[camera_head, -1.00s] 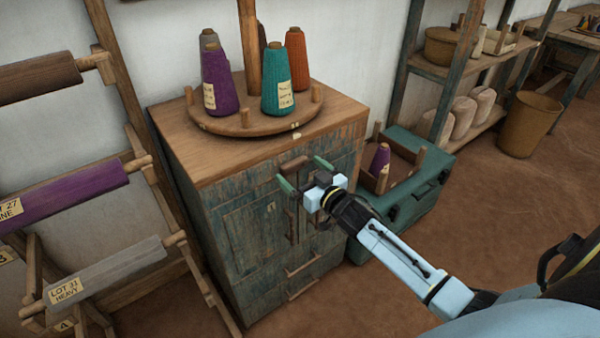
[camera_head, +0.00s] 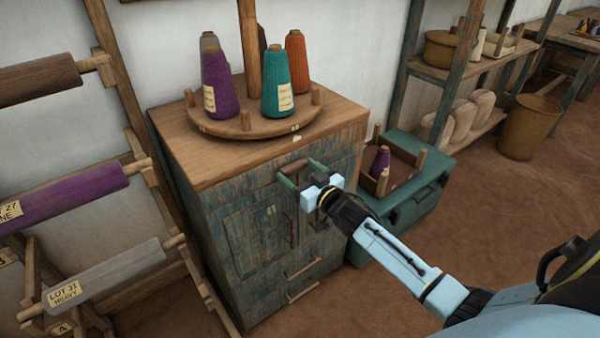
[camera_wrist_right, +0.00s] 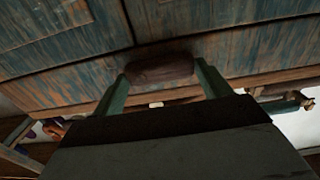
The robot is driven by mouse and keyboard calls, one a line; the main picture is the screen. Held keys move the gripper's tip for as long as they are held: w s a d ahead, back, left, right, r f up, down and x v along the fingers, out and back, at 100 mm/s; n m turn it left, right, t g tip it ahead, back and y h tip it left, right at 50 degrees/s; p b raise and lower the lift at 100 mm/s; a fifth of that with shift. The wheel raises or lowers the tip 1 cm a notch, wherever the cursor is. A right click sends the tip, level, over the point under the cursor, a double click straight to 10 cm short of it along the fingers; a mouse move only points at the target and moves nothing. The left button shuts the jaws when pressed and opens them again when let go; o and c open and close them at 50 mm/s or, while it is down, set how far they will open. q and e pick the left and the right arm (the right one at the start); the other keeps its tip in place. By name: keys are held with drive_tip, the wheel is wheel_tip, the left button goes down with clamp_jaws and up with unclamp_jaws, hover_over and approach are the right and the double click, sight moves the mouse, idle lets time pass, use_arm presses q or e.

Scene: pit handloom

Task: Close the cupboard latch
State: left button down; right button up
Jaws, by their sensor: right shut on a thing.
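The cupboard (camera_head: 240,215) has worn blue-green wooden doors under a brown top. A short brown wooden latch (camera_head: 292,166) lies across the upper part of its front, roughly level. It also shows in the right wrist view (camera_wrist_right: 160,70), between my two green fingers. My right gripper (camera_head: 297,171) is shut on the latch, one finger at each end of it; the fingers also frame it in the right wrist view (camera_wrist_right: 162,82). The gripper body hides part of the doors behind it. My left gripper is not in view.
A round wooden stand (camera_head: 245,125) with several yarn cones is on the cupboard top. A green chest (camera_head: 415,200) stands close at the right. A rack of yarn rolls (camera_head: 105,265) is at the left. The floor at the right front is clear.

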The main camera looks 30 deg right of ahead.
drive_tip(key=shift+f+n, duration=0.15)
drive_tip(key=shift+n, duration=0.35)
drive_tip(key=shift+f+n+p, duration=0.2)
drive_tip(key=shift+n+p, duration=0.1)
drive_tip(key=shift+n, duration=0.9)
drive_tip(key=shift+f+n, duration=0.2)
drive_tip(key=shift+n, duration=0.6)
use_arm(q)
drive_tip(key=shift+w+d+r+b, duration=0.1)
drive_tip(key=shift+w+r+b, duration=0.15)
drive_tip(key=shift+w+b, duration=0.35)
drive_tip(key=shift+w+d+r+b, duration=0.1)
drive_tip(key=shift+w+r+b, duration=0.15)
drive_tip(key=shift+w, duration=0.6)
use_arm(e)
drive_tip(key=shift+d+f+n, duration=0.25)
drive_tip(key=shift+d+n, duration=0.05)
drive_tip(key=shift+n, duration=1.8)
drive_tip(key=shift+d+f+n, duration=0.25)
drive_tip(key=shift+d+n, duration=0.1)
drive_tip(key=shift+n, duration=1.75)
drive_tip(key=shift+d+f+n, duration=0.25)
drive_tip(key=shift+d+n, duration=0.05)
drive_tip(key=shift+n, duration=1.8)
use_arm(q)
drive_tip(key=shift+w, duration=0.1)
use_arm(e)
drive_tip(key=o, duration=1)
